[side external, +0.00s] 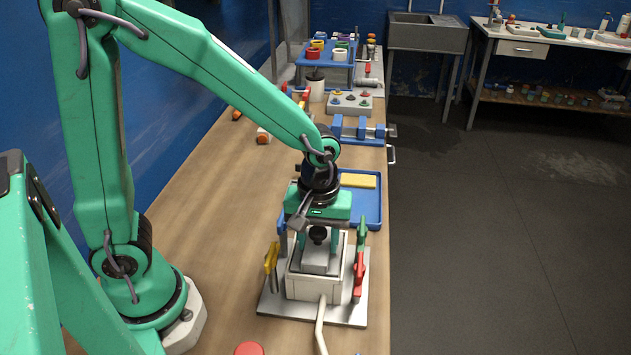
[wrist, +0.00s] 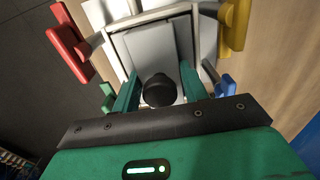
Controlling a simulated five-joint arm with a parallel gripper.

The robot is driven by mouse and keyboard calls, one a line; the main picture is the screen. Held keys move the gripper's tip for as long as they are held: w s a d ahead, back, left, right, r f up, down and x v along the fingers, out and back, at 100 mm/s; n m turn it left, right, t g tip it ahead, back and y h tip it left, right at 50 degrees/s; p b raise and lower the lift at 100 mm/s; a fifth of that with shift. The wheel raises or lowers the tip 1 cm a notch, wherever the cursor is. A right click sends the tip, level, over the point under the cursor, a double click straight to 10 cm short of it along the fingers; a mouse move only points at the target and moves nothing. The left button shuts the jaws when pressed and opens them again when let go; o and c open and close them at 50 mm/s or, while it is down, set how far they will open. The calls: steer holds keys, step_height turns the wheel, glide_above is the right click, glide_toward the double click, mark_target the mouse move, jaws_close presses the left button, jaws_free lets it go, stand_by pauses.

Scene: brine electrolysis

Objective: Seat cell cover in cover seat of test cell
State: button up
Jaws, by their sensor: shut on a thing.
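The test cell (side external: 306,287) is a pale, box-shaped body on a grey metal plate (side external: 345,313), and its rim (wrist: 168,17) shows in the wrist view. The cell cover (side external: 316,264) is a light grey block with a black knob, the knob also showing in the wrist view (wrist: 158,90). My gripper (side external: 320,250) points down over the cell. Its green fingers are shut on the cover, one on each side of the knob. The cover is at the cell's opening; whether it rests fully in the cover seat is hidden.
Red (side external: 359,276), yellow (side external: 271,258), green (side external: 362,232) and blue clamp-like handles stand around the cell. A blue tray (side external: 372,210) with a yellow block lies behind it. A pale hose (side external: 321,330) runs toward the front.

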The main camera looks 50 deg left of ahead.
mark_target(313, 229)
steer(key=shift+f, duration=0.15)
steer(key=o, duration=1.1)
steer(key=shift+c, duration=0.2)
step_height(313, 229, up, 12)
steer(key=shift+r, duration=0.2)
stand_by(0.5)
steer(key=s+a+r+m+t, duration=0.3)
steer(key=s+a+m+t, duration=0.2)
steer(key=s+a+m, duration=0.3)
steer(key=shift+a+m+t, duration=0.3)
steer(key=shift+a+m, duration=0.2)
steer(key=shift+a, duration=0.1)
